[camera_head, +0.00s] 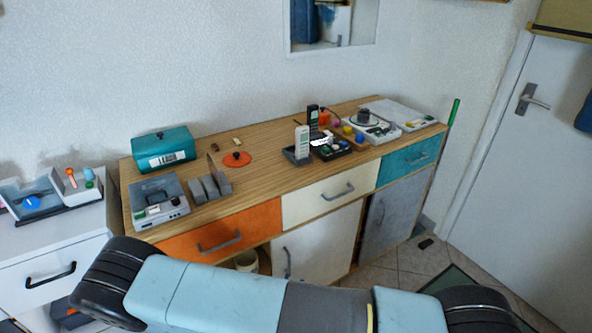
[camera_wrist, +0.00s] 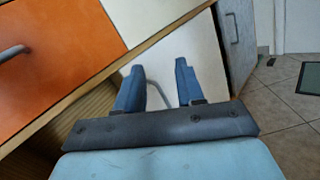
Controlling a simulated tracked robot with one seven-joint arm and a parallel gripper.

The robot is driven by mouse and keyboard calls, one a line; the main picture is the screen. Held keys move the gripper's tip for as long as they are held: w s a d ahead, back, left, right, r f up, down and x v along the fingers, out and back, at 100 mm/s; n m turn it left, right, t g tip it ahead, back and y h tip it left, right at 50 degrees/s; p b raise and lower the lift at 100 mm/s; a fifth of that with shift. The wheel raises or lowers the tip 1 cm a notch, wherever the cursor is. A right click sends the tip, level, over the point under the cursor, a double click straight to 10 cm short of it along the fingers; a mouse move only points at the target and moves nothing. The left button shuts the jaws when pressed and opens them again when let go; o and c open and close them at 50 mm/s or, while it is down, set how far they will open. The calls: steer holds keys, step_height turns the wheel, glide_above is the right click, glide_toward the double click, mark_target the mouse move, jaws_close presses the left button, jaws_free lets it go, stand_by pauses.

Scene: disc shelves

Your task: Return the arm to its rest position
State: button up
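My gripper (camera_wrist: 160,88) shows in the wrist view with its two blue fingers apart and nothing between them. Behind the fingers is the white cabinet door (camera_wrist: 198,60) of the sideboard, with its grey handle partly hidden by a finger. My light blue arm (camera_head: 220,292) lies across the bottom of the head view, in front of the sideboard. The gripper's fingers do not show in the head view.
The sideboard (camera_head: 262,177) bears a teal box (camera_head: 163,148), a grey player (camera_head: 159,203), an orange disc (camera_head: 237,159) and a turntable (camera_head: 365,120). A white cabinet (camera_head: 60,247) stands at left, a white door (camera_head: 535,170) at right.

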steer(key=w+d+r+m+g+h, duration=0.1)
steer(key=d+r+m+g+h, duration=0.1)
steer(key=d+r+m+g, duration=0.6)
steer(key=w+d+r+m+g+h, duration=0.2)
steer(key=r+m+g, duration=0.25)
steer(key=r, duration=0.65)
steer(key=w+d+r+m+g+h, duration=0.1)
steer(key=d+r+m+g+h, duration=0.1)
steer(key=d+r+m+g, duration=0.5)
steer(key=s+d+r+m+t+y, duration=0.2)
steer(key=s+r+m+y, duration=0.1)
steer(key=r, duration=0.6)
steer(key=s+d+r+m+t+y, duration=0.2)
steer(key=s+d+r+m+y, duration=0.1)
steer(key=r, duration=0.5)
steer(key=s+d+r+m+t+y, duration=0.2)
steer(key=s+r+m+y, duration=0.2)
steer(key=s+r, duration=0.3)
step_height(320, 180, up, 3)
steer(key=shift+d+f+m+y, duration=0.2)
steer(key=shift+d+m+y, duration=0.15)
steer(key=shift+y, duration=0.15)
